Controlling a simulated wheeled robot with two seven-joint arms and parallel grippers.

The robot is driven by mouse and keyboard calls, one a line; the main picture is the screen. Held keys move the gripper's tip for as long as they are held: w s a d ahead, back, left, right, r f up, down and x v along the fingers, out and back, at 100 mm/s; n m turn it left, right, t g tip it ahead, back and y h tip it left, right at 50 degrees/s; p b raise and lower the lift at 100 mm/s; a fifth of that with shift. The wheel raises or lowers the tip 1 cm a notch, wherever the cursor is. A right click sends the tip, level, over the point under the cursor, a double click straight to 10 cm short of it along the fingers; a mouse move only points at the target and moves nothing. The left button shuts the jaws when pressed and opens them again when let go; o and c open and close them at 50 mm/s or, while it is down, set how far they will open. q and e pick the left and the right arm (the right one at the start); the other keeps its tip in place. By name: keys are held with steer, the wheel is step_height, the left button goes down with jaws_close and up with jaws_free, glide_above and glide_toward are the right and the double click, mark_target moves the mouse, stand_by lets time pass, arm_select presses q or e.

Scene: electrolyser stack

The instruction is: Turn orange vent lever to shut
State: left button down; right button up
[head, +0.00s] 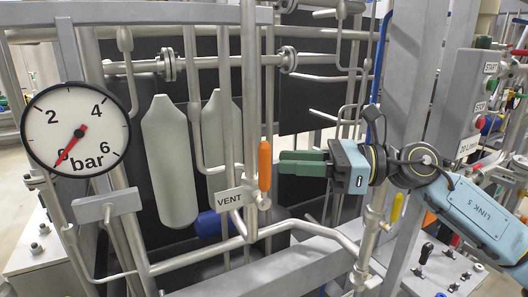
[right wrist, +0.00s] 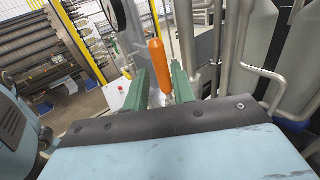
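The orange vent lever (head: 265,165) stands upright in the head view, above its small valve body and beside the white VENT label (head: 229,199). My right gripper (head: 281,163) has green fingers pointing left at the lever, with their tips just to its right. In the right wrist view, the fingers of the right gripper (right wrist: 159,70) are apart, and the orange lever (right wrist: 157,65) shows in line with the gap between them, seemingly just beyond the tips. I see no contact. My left gripper is not in view.
A round bar gauge (head: 76,112) with a red needle is at the left. Grey pipes surround the lever, with a vertical pipe (head: 250,90) close on its left. A yellow handle (head: 397,207) sits below my right wrist. A button box (head: 478,100) stands at the right.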

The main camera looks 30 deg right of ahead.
mark_target(264, 161)
steer(key=shift+p+x, duration=1.25)
steer(key=shift+x, duration=1.4)
steer(key=shift+c, duration=0.5)
jaws_close()
